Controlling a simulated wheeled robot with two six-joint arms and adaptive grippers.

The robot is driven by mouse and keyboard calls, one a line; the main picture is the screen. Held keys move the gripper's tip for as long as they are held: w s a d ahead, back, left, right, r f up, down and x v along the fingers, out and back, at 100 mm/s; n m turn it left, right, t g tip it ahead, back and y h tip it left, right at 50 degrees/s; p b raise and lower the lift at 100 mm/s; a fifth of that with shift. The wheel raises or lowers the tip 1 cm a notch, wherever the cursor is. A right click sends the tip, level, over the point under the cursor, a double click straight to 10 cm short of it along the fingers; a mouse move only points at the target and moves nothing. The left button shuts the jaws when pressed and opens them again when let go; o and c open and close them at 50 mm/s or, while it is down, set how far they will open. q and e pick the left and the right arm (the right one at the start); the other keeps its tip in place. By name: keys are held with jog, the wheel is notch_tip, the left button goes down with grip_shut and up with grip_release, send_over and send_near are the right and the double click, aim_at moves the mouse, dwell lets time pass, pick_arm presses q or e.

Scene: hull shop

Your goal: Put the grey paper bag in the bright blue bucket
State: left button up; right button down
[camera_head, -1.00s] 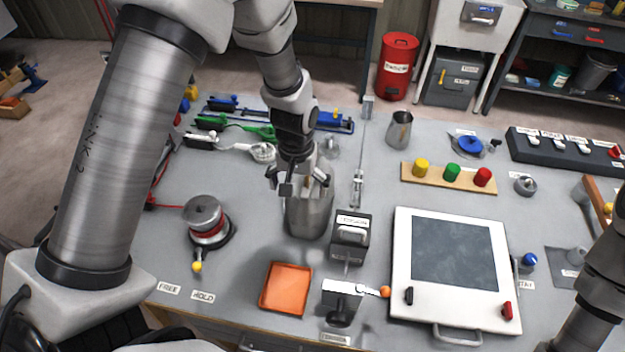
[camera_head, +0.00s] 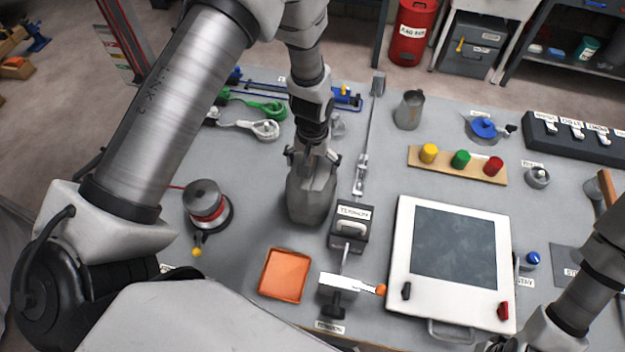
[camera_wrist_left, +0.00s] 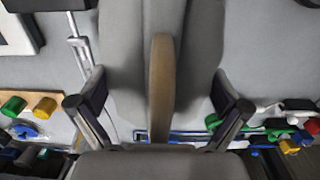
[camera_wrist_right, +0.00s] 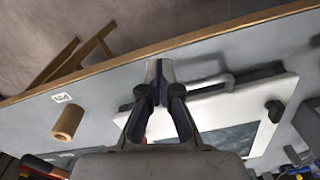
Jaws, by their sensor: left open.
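The grey paper bag (camera_head: 312,198) stands upright on the workbench, left of centre in the head view. My left gripper (camera_head: 313,158) is at the bag's top, pointing down. In the left wrist view, the bag (camera_wrist_left: 122,75) fills the middle and its brown handle (camera_wrist_left: 161,85) runs between my left fingers (camera_wrist_left: 150,106). Those fingers are spread wide, with visible gaps to the handle. My right gripper (camera_wrist_right: 159,92) has its fingers close together above the bench's front edge; a grey shape lies between the tips, and I cannot tell if it is held. No bright blue bucket shows.
A reel (camera_head: 205,203) stands left of the bag and a labelled block (camera_head: 350,228) close to its right. An orange tray (camera_head: 285,275) lies in front. A white framed panel (camera_head: 400,285), a metal jug (camera_head: 408,110) and a knob board (camera_head: 458,166) are further right.

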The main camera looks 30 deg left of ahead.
pick_arm(q)
jog(key=shift+s+d+r, duration=0.1)
jog(key=shift+s+r, duration=0.15)
jog(key=shift+s, duration=0.15)
jog(key=c, duration=0.9)
jog(key=shift+w, duration=0.1)
jog(key=c, duration=1)
jog(key=shift+o, duration=0.2)
